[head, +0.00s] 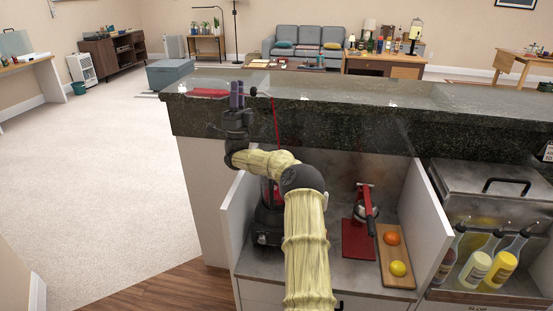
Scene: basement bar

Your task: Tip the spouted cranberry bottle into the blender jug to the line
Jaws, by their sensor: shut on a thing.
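The cranberry bottle (208,93) is clear with red liquid inside and lies tipped nearly level, its spout end towards the right. My gripper (237,95) is shut on it, above the front edge of the granite counter. A thin red stream runs from the spout and falls past the counter face towards the blender. The blender (267,228) stands below in the open bay, with a dark base. Red shows in its jug (266,190), but my arm hides much of the jug. I cannot make out the fill line or the liquid level.
The granite counter (350,115) overhangs the bay. A red citrus press (362,220) and a board (397,255) with an orange and a lemon stand right of the blender. Several spouted bottles (490,262) stand at far right, beyond a white partition (428,235).

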